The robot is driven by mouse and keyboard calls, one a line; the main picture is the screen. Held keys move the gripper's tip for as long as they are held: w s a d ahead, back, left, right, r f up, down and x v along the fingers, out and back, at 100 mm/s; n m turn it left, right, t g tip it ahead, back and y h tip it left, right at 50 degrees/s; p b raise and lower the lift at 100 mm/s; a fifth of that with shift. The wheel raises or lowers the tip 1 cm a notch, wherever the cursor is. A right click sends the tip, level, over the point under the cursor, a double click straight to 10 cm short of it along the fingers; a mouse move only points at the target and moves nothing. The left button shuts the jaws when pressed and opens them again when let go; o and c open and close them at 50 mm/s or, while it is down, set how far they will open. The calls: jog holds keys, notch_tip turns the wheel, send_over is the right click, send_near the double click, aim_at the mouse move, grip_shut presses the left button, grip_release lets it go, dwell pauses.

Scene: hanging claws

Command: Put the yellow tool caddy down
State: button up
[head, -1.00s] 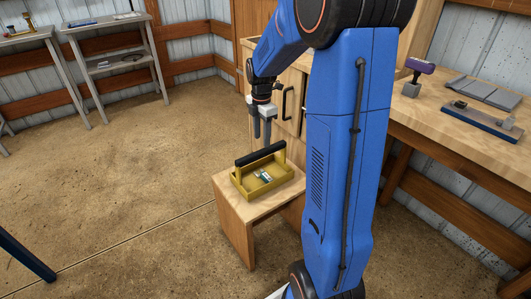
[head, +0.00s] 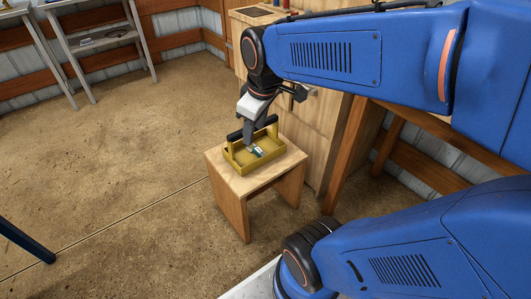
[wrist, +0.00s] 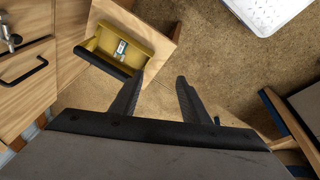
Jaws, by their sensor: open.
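The yellow tool caddy (head: 264,161) with a black bar handle stands upright on a small wooden stool (head: 226,181). A small white and green item (head: 257,151) lies inside it. My gripper (head: 254,138) is tilted and appears in front of the handle's middle in the head view, covering part of it. In the wrist view my gripper (wrist: 160,80) has its fingers apart with only floor between them. The caddy (wrist: 146,38) lies to the left of the fingers there, and the handle is not between them.
A wooden cabinet (head: 318,130) with dark handles stands right behind the stool. A workbench is at the right, partly hidden by my arm. Grey shelving (head: 143,43) stands at the far left. The floor (head: 110,160) left of the stool is clear.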

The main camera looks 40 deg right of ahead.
jog(key=s+a+f+m+t, duration=0.1)
jog(key=s+a+m, duration=0.1)
jog(key=s+m, duration=0.3)
jog(key=s, duration=0.4)
jog(key=shift+a, duration=0.3)
jog(key=shift+w, duration=0.1)
jog(key=shift+c, duration=1.3)
jog(key=shift+d, duration=0.15)
